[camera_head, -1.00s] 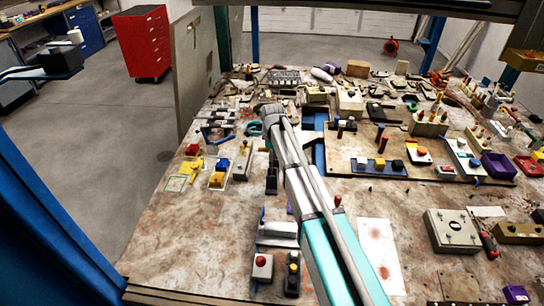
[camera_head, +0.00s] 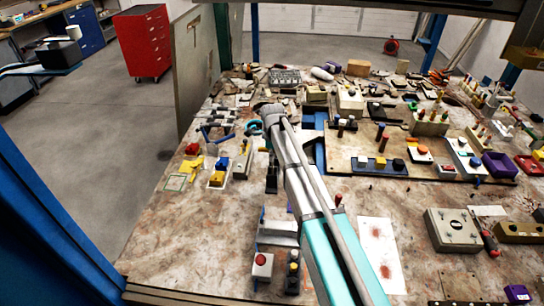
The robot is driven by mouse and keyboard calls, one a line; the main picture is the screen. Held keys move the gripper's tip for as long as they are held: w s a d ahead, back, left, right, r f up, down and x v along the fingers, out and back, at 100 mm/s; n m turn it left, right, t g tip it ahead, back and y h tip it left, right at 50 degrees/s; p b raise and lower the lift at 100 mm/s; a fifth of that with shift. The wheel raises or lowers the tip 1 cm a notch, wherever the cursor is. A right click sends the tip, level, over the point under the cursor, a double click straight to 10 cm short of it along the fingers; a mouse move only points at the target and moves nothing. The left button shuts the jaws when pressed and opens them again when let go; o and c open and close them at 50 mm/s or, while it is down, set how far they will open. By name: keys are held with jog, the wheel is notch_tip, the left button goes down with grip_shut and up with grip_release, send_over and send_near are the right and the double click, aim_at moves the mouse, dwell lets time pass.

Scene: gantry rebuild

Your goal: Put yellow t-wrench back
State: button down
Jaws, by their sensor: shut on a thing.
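My arm reaches from the bottom of the head view up over the bench, and its wrist ends near the left middle of the bench. My gripper's fingers cannot be made out; they are hidden behind or below the wrist. Small yellow pieces (camera_head: 193,164) lie left of the wrist, beside a red part. Another yellow piece (camera_head: 217,178) lies a little to their right, near a blue one. They are too small to tell whether one is the yellow t-wrench. A green-outlined patch (camera_head: 175,182) lies on the bench at the left.
The stained bench top (camera_head: 185,245) is clear at the front left. Blocks with red and black knobs (camera_head: 262,266) stand near the front middle. A wooden board (camera_head: 345,165) with buttons lies right of my arm. Many parts crowd the back. A blue post (camera_head: 45,225) stands at the left.

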jog(key=shift+f+b, duration=0.6)
jog(key=shift+f, duration=0.05)
dwell(0.5)
jog(key=c, duration=0.6)
grip_release()
jog(key=shift+c, duration=0.2)
jog(key=shift+r, duration=0.2)
